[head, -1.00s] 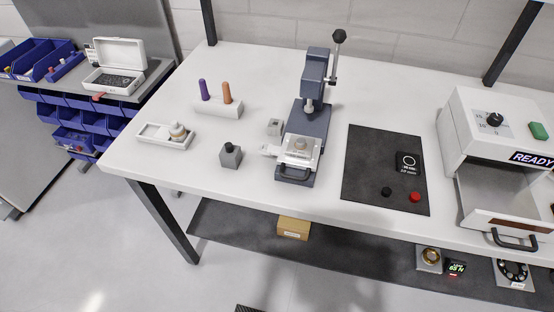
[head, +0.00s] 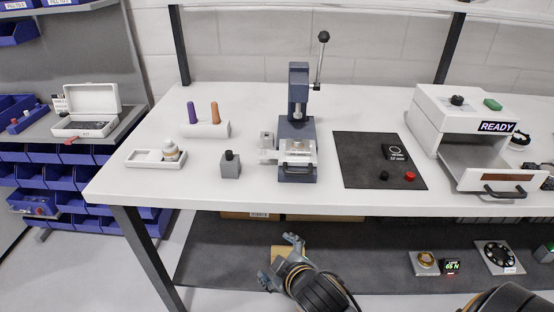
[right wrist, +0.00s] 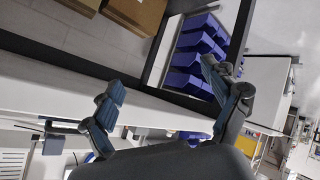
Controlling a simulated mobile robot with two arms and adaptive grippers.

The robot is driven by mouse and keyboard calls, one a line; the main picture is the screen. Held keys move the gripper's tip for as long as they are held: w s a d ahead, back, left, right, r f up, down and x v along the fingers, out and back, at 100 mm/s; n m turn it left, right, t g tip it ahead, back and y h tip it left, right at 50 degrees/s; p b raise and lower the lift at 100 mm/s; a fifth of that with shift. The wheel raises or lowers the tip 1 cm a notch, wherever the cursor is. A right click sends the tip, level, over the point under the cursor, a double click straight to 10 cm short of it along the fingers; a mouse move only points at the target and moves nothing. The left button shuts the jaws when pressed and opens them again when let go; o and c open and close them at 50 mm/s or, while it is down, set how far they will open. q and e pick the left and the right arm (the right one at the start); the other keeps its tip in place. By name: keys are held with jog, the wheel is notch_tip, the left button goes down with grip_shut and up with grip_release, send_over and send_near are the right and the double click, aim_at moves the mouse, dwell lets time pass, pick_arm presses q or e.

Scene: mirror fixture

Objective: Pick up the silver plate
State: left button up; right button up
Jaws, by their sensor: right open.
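The silver plate (head: 297,158) lies flat on the front part of the dark blue press (head: 297,130) on the white bench. A small round pale piece sits on top of it. My right gripper (head: 278,260) is low in front of the bench, below the tabletop edge and well apart from the plate. In the right wrist view its two fingers (right wrist: 160,88) are spread with nothing between them. The plate cannot be made out in that view. My left gripper is not in view.
The white bench edge (head: 330,202) lies between my right gripper and the plate. A grey block (head: 230,167) and a white tray (head: 140,158) stand left of the press. A dark mat (head: 365,170) and a white machine (head: 450,120) stand right. The lower shelf holds boxes and dials.

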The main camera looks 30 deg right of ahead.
jog(key=w+a+r+n+t+y, duration=0.25)
jog(key=w+r+n, duration=0.2)
jog(key=r, duration=0.35)
jog(key=w+a+r+n+t+y, duration=0.2)
jog(key=w+a+r+n+t, duration=0.15)
jog(key=r+n, duration=0.4)
jog(key=w+a+r+n+t+y, duration=0.3)
jog(key=w+r+n+t, duration=0.1)
jog(key=r, duration=0.6)
jog(key=s+a+r+n+g+y, duration=0.35)
jog(key=a+r+n+y, duration=0.35)
jog(key=n+y, duration=0.6)
jog(key=n+g+h, duration=1.3)
jog(key=n+h, duration=0.9)
jog(key=n, duration=0.8)
send_near(298, 142)
jog(key=shift+g, duration=0.25)
jog(key=f, duration=0.1)
jog(key=w+d+f, duration=0.1)
jog(key=w+f, duration=0.1)
jog(key=shift+w+d+f, duration=0.1)
jog(key=shift+d+f, duration=0.05)
jog(key=shift+d, duration=0.1)
jog(key=shift+a+p+x, duration=0.2)
jog(key=shift+p+x, duration=0.2)
jog(key=shift+x, duration=2.55)
jog(key=shift+s, duration=0.25)
jog(key=c, duration=1.2)
jog(key=shift+c, duration=0.8)
